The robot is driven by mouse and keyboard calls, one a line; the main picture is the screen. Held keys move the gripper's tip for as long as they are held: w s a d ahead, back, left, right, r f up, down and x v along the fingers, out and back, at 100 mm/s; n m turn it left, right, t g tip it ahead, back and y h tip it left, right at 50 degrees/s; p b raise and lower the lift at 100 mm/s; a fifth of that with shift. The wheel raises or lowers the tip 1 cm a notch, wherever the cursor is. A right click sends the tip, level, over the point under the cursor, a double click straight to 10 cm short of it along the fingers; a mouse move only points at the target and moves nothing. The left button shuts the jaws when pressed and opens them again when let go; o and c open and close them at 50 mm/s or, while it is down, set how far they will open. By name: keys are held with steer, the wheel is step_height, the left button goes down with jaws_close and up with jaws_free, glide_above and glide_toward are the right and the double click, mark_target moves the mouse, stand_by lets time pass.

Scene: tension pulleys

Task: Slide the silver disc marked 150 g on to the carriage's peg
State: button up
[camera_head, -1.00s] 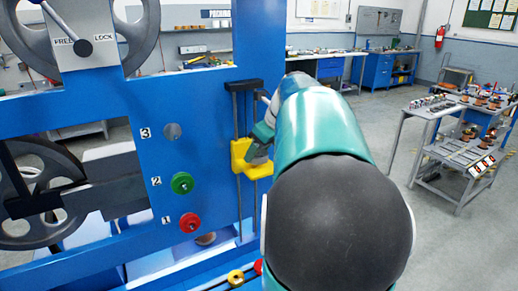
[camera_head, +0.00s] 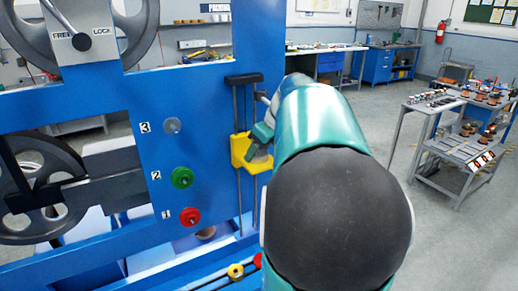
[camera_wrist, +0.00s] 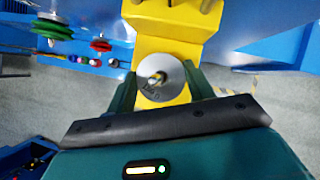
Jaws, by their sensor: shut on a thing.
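The silver disc (camera_wrist: 151,96) is between my gripper's (camera_wrist: 161,85) two green fingers in the wrist view, and the gripper is shut on it. Its face bears dark marks too small to read, and a hole shows near its middle. The yellow carriage (camera_wrist: 170,38) lies directly behind the disc. Something small shows in the hole; I cannot tell whether it is the peg or whether the disc is around it. In the head view my gripper (camera_head: 261,140) is at the front of the yellow carriage (camera_head: 240,152), which sits on two dark vertical rods. My arm hides part of this area.
On the blue panel a grey round piece (camera_head: 172,126) is beside the number 3, a green disc (camera_head: 182,177) beside 2 and a red disc (camera_head: 190,216) beside 1. Small coloured pieces (camera_head: 236,271) lie low on the frame. A wheeled trolley (camera_head: 455,150) stands at the right.

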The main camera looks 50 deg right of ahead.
steer(key=shift+f, duration=0.2)
steer(key=o, duration=1.1)
steer(key=shift+o, duration=0.2)
steer(key=v, duration=1.4)
steer(key=shift+w, duration=0.1)
